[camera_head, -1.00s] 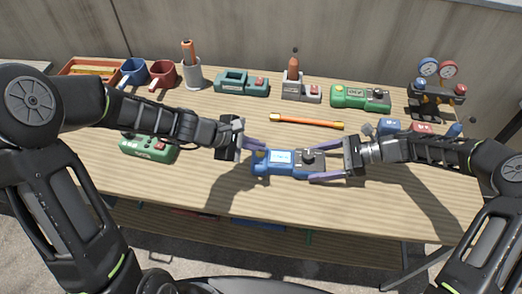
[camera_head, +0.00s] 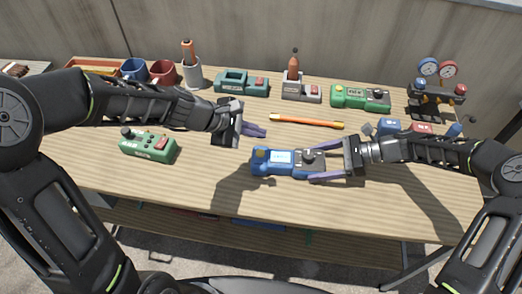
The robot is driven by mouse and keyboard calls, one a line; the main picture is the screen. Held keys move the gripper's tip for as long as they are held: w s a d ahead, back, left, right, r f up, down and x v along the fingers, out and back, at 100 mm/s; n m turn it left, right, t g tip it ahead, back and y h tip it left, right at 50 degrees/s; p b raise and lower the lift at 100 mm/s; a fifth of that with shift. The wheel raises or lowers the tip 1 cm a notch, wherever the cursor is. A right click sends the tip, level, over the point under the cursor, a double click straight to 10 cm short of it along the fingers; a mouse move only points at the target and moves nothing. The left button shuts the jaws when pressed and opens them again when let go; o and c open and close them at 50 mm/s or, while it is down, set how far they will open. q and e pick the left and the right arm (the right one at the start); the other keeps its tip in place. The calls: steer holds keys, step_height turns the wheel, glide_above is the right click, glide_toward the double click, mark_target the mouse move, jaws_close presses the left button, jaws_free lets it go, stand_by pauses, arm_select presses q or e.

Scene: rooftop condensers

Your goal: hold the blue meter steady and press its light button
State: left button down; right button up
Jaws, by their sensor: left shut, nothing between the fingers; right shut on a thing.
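The blue meter (camera_head: 275,161) lies on the wooden table in front of me, with a pale screen, a dark dial at its right and a yellow spot at its left end. My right gripper (camera_head: 312,165) is shut on the meter's right end, with a purple finger on each side. My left gripper (camera_head: 264,131) is shut and empty, above and behind the meter's left end and apart from it. I cannot clearly make out the light button.
A green control box (camera_head: 148,145) lies at left. An orange rod (camera_head: 306,121) lies behind the meter. Teal (camera_head: 241,84) and bright green (camera_head: 360,97) devices, mugs (camera_head: 163,74) and a gauge set (camera_head: 437,88) line the back. The table's front is clear.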

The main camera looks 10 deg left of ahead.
arm_select(q)
steer(key=shift+r, duration=0.35)
arm_select(e)
steer(key=o, duration=1.3)
steer(key=shift+c, duration=0.2)
steer(key=shift+d+r, duration=0.3)
steer(key=shift+d, duration=0.15)
arm_select(q)
steer(key=shift+r+p, duration=0.95)
steer(key=shift+p, duration=0.05)
arm_select(e)
steer(key=shift+v, duration=3.95)
steer(key=shift+w, duration=0.1)
